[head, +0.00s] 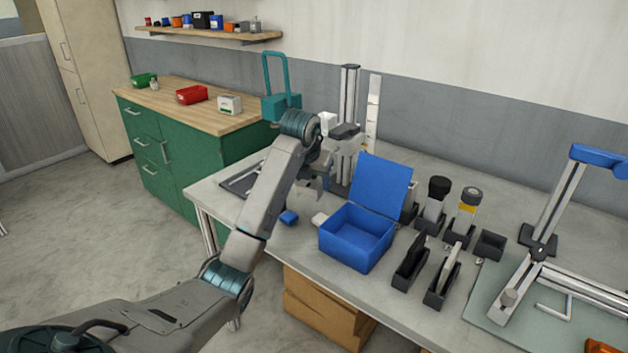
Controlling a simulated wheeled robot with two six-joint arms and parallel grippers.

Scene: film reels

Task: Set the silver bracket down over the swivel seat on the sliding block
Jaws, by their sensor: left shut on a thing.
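My left gripper (318,184) is at the far left part of the grey workbench, in front of an upright metal rail (349,88). It is shut on a small grey piece that looks like the silver bracket; its shape is mostly lost against the fingers. A sliding block (345,131) with a dark top sits on the rail, just behind and above the fingers. The swivel seat cannot be made out; the wrist and block hide that area. I cannot tell whether the bracket touches the block. My right gripper is not in view.
An open blue box (357,238) stands just right of my left gripper. Black holders with tools (432,206) stand further right. A second rail stand (550,205) is on a green mat (490,300). A green cabinet (175,150) stands behind my left arm.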

